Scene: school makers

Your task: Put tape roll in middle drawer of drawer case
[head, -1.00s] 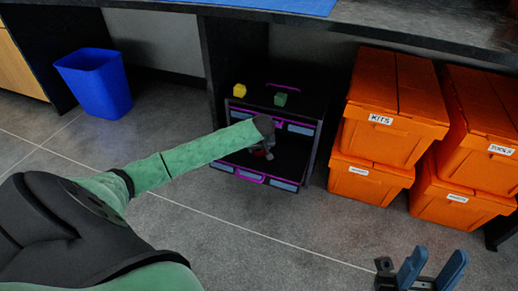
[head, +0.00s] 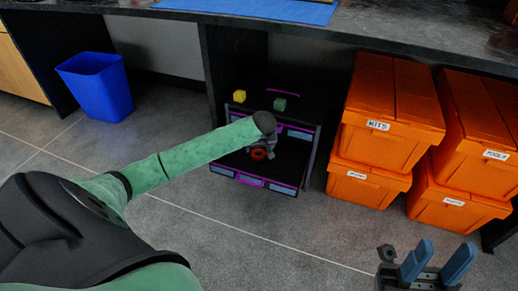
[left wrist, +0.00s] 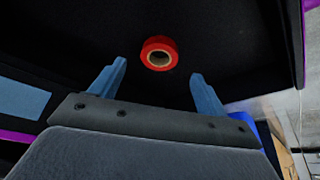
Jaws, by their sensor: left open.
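The red tape roll (head: 258,154) lies in the pulled-out drawer (head: 228,160) of the dark drawer case (head: 306,112) with purple trim. In the left wrist view the red tape roll (left wrist: 160,53) rests on the black drawer floor, beyond and between the two blue fingertips, touching neither. My left gripper (left wrist: 154,78) is open and empty over the drawer; in the head view it is mostly hidden behind my wrist. My right gripper (head: 436,262) is at the lower right, its blue fingers apart, with nothing between them.
A blue bin (head: 97,86) stands at left. The worktop (head: 420,35) overhangs the case. The floor in front is clear.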

